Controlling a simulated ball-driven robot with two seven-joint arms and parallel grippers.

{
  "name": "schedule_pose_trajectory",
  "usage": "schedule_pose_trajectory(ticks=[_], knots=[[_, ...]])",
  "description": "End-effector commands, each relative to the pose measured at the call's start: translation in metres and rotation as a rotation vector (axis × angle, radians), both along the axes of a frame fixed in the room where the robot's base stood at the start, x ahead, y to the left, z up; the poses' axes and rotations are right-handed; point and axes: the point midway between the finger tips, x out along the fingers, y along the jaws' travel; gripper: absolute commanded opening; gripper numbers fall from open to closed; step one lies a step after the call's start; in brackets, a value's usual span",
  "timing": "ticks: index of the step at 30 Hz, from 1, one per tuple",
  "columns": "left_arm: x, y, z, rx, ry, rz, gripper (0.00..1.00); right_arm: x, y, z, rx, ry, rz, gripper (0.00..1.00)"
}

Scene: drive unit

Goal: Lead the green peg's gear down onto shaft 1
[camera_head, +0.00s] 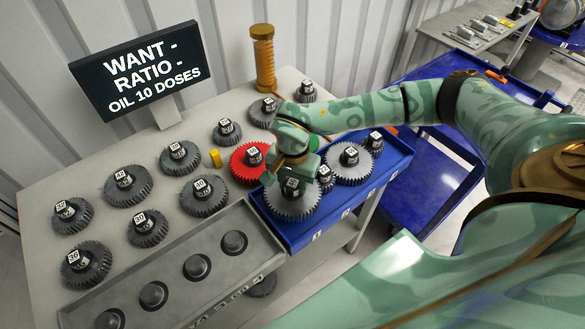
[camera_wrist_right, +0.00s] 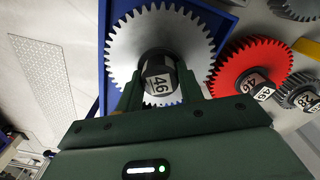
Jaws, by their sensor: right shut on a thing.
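My right gripper (camera_head: 291,176) is shut on the dark hub of a silver gear (camera_head: 290,207), over the near left end of the blue tray (camera_head: 305,232). I cannot tell whether this gear is seated or slightly raised. No green peg can be made out, and I cannot pick out shaft 1; anything under the gear is hidden. My left gripper is not in view.
A red gear (camera_head: 240,172) sits close left of the held gear; a yellow peg (camera_head: 215,158) stands beside it. Another silver gear (camera_head: 350,175) and small gears share the blue tray. Several dark gears cover the grey table. A grey tray (camera_head: 213,282) with round posts lies left.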

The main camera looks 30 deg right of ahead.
Motion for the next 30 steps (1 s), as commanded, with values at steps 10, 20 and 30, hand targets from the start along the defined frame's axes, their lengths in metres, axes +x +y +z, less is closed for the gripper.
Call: schedule_pose_trajectory(ticks=[10, 20, 30], knots=[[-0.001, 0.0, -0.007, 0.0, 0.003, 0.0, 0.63, 0.002, 0.0, -0.011, 0.002, -0.005, 0.0, 0.0], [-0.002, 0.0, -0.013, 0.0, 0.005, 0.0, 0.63, 0.002, 0.0, -0.023, 0.001, -0.004, 0.0, 0.0], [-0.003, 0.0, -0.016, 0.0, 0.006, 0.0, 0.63, 0.002, 0.0, -0.028, 0.002, -0.005, 0.0, 0.0]])
